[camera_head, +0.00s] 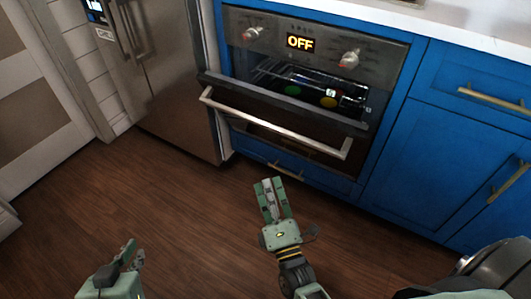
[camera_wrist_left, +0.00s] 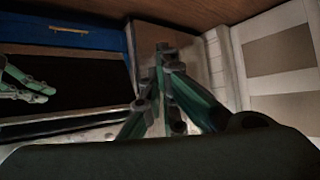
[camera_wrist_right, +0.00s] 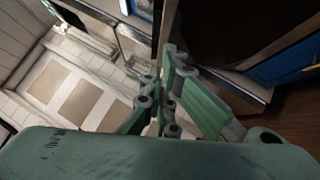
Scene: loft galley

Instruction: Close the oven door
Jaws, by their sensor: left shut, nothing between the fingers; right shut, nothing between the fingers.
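The oven (camera_head: 310,43) is set in blue cabinets, its display reading OFF. Its door (camera_head: 285,107) is partly open, tilted outward from the top, with a gap showing the rack inside. A pale metal bar handle (camera_head: 265,127) runs across the door front. My right gripper (camera_head: 268,181) is shut and empty, apart from the handle and below it in the picture, fingers pointing toward the oven. It also shows in the right wrist view (camera_wrist_right: 171,48). My left gripper (camera_head: 131,246) is shut and empty, low at the left, over the floor. It also shows in the left wrist view (camera_wrist_left: 162,48).
A steel refrigerator (camera_head: 168,75) stands left of the oven. Blue cabinets (camera_head: 440,160) with brass handles are on the right, under a white counter (camera_head: 450,22). Green and yellow round items show inside the oven. The wooden floor (camera_head: 150,200) in front is clear.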

